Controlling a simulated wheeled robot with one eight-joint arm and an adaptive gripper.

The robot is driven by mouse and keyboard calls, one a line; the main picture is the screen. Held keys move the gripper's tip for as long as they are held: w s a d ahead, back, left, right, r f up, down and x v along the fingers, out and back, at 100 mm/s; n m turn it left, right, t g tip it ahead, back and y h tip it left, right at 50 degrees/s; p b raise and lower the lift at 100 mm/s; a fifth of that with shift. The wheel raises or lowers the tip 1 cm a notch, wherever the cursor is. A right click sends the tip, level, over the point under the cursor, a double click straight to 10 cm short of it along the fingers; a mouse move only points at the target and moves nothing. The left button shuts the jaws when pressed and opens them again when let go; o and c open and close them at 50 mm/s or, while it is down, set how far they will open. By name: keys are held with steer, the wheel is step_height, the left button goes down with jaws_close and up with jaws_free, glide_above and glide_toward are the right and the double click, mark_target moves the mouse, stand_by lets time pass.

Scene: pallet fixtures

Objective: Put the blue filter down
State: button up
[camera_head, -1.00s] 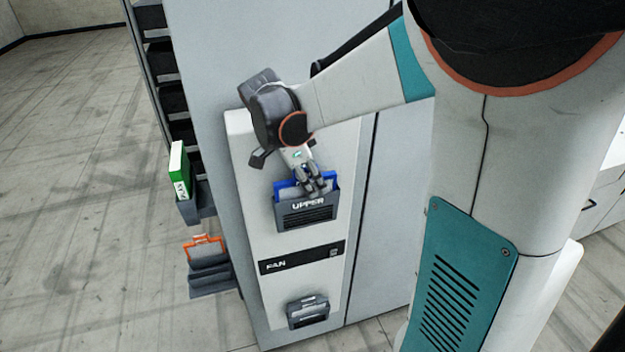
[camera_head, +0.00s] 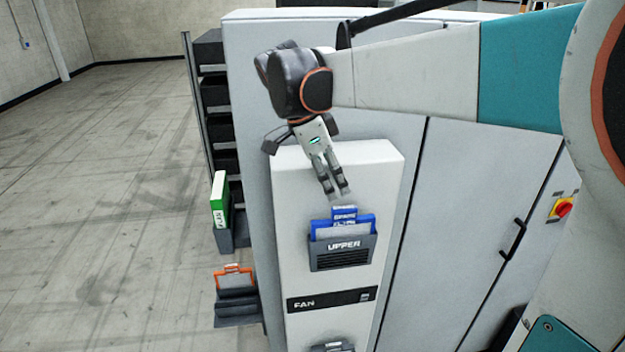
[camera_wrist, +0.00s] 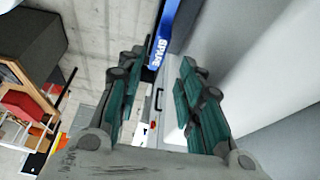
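The blue filter (camera_head: 345,224) sits upright in the grey holder marked UPPER (camera_head: 343,256) on the front of the white fan unit. Its blue frame and lettered top tab stand above the holder's rim, and its lower part is hidden inside. My gripper (camera_head: 341,197) points down just above the tab, with its fingers a little apart and nothing between them. In the wrist view, the two fingers (camera_wrist: 158,68) are spread, and a lettered blue edge of the filter (camera_wrist: 163,38) lies beyond their tips.
An orange-framed filter (camera_head: 233,276) stands in a lower grey side holder (camera_head: 236,304). A green and white binder (camera_head: 220,200) stands above it. A second holder (camera_head: 332,347) is cut off below the FAN label. Tall grey cabinets flank the unit; the floor at left is clear.

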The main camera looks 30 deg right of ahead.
steer(key=s+a+f+n+t+y, duration=0.2)
steer(key=s+a+f+n+t, duration=0.2)
steer(key=s+n, duration=0.3)
steer(key=s+a+f+n+t+y, duration=0.2)
steer(key=s+a+f+n+t, duration=0.2)
steer(key=n, duration=1)
steer(key=shift+s+a+f, duration=0.25)
steer(key=shift+s+a, duration=0.6)
steer(key=shift+s, duration=0.8)
step_height(320, 180, down, 33)
steer(key=b, duration=3.3)
steer(key=shift+f, duration=0.1)
